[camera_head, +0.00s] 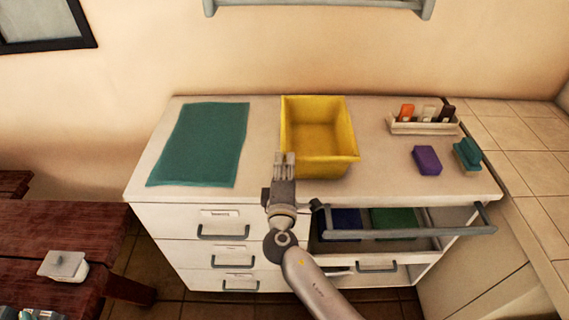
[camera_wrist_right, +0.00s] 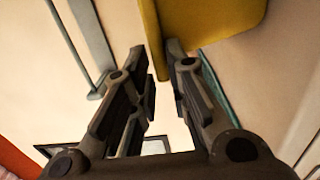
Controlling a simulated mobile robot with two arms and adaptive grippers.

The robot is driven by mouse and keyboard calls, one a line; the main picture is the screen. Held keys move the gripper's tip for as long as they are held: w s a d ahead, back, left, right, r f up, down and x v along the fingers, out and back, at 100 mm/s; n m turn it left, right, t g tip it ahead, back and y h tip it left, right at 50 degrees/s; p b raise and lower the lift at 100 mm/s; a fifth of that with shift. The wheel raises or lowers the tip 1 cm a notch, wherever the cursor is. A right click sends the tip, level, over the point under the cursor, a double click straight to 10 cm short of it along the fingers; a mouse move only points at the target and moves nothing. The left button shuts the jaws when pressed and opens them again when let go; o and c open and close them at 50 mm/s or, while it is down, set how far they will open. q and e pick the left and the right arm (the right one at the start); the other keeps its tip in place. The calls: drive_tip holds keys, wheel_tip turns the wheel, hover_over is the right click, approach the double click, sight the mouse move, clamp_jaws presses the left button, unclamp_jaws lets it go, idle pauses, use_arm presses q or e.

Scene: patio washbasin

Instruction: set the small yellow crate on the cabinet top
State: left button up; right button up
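The small yellow crate (camera_head: 318,135) is upright and looks empty, over the middle of the white cabinet top (camera_head: 265,130). I cannot tell whether its full weight rests there. My right gripper (camera_head: 285,160) is at the crate's front left corner, its arm coming in from below. In the right wrist view, the crate's yellow wall (camera_wrist_right: 205,18) runs in between the two fingertips (camera_wrist_right: 160,58), which look closed on it. My left gripper is not in view.
A green mat (camera_head: 200,145) lies left on the cabinet top. On the right are a small rack with bottles (camera_head: 424,120), a purple block (camera_head: 427,160) and a teal brush or sponge (camera_head: 467,154). A top drawer (camera_head: 400,240) is open at the right. A wooden bench (camera_head: 60,235) stands left.

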drive_tip(key=shift+o, duration=1.1)
